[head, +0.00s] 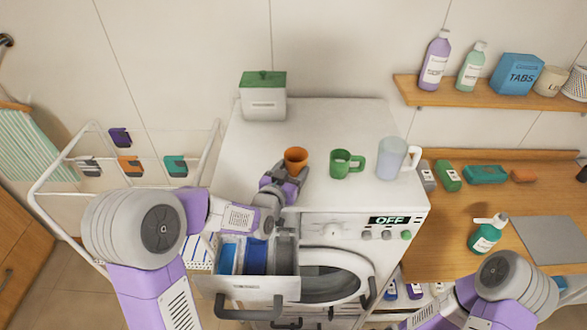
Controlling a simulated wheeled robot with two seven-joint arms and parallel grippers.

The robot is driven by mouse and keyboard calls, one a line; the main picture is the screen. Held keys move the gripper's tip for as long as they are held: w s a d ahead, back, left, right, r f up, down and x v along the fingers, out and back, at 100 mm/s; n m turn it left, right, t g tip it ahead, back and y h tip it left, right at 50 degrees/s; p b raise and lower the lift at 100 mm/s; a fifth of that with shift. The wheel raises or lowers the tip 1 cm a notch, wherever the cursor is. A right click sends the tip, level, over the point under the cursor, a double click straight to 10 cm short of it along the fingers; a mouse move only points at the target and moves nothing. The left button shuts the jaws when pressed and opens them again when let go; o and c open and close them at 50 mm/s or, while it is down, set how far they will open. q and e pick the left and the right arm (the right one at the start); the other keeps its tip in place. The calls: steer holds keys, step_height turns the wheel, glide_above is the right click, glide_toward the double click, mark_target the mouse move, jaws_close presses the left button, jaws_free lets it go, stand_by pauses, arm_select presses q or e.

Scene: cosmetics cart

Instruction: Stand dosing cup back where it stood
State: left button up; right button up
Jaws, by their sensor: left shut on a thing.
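The orange dosing cup (296,159) is at the tip of my left gripper (287,181), upright with its open mouth facing up. My left gripper is shut on the cup, over the front part of the washing machine's white top (330,122). I cannot tell whether the cup's base touches the top or hangs just above it. My right arm comes in at the bottom right, and its gripper is out of the picture.
A green cup (346,164) and a clear jug (391,158) stand right of the orange cup. A white box with green lid (263,97) stands at the back left. The detergent drawer (257,287) is open below my left arm.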

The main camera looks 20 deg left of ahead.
arm_select(q)
steer(key=shift+f, duration=0.2)
steer(key=o, duration=1.1)
steer(key=shift+w, duration=0.1)
